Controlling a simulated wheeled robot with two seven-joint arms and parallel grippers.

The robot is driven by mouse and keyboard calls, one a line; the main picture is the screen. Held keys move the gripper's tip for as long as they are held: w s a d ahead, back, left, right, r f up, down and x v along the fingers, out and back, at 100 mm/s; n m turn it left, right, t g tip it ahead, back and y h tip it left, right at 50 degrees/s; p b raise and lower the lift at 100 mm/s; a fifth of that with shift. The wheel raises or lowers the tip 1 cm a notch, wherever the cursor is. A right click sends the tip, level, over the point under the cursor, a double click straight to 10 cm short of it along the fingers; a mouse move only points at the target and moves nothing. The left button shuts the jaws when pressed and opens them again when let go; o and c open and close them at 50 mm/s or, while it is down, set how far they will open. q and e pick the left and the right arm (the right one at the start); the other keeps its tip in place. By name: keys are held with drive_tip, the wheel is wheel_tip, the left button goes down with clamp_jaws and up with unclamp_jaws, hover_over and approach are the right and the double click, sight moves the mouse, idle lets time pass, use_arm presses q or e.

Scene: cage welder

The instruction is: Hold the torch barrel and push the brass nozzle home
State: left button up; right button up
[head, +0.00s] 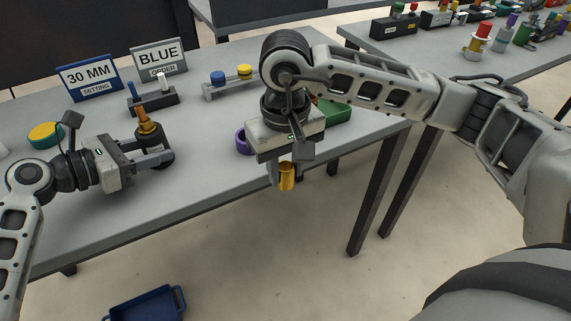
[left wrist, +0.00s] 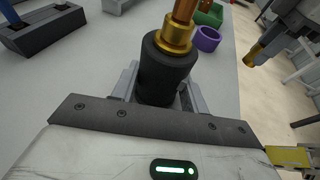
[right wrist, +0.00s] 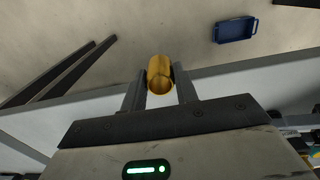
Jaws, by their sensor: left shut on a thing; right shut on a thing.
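The torch barrel (left wrist: 163,78) is a black cylinder with a brass collar and a copper tip on top. It stands upright on the table. My left gripper (head: 158,160) is shut around its black body, and the barrel also shows in the head view (head: 158,146). The brass nozzle (head: 286,177) is a short gold tube. My right gripper (head: 283,172) is shut on it and points down, holding it off the table's front edge, to the right of the barrel and apart from it. The nozzle also shows between the fingers in the right wrist view (right wrist: 160,74).
A purple ring (head: 242,142) and a green bin (head: 335,111) lie near my right gripper. Signs reading 30 MM (head: 89,78) and BLUE (head: 159,56) stand at the back. A rack (head: 228,88) with blue and yellow caps is behind. A blue tray (head: 145,306) is on the floor.

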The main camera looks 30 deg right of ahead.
idle(0.5)
drive_tip(key=shift+w+a+r, duration=0.1)
drive_tip(key=shift+w+r, duration=0.2)
drive_tip(key=shift+r, duration=0.05)
drive_tip(key=shift+m, duration=0.8)
drive_tip(key=w+a+r, duration=0.1)
drive_tip(key=w+a, duration=0.1)
drive_tip(key=w+a+r, duration=0.1)
drive_tip(key=w+a, duration=0.1)
drive_tip(key=w, duration=0.1)
drive_tip(key=w+a+r, duration=0.1)
drive_tip(key=w+a, duration=0.1)
drive_tip(key=w, duration=0.1)
drive_tip(key=shift+w+a+r, duration=0.15)
drive_tip(key=shift+a+r, duration=0.15)
drive_tip(key=shift+r, duration=0.1)
drive_tip(key=w+a+r+m, duration=0.2)
drive_tip(key=w+a+r, duration=0.2)
drive_tip(key=a+r, duration=0.2)
drive_tip(key=w+a+r+m, duration=0.2)
drive_tip(key=a+r, duration=0.4)
drive_tip(key=r, duration=0.4)
drive_tip(key=shift+w, duration=0.85)
drive_tip(key=shift+a, duration=0.1)
drive_tip(key=shift+f, duration=3.2)
drive_tip(key=shift+f, duration=0.35)
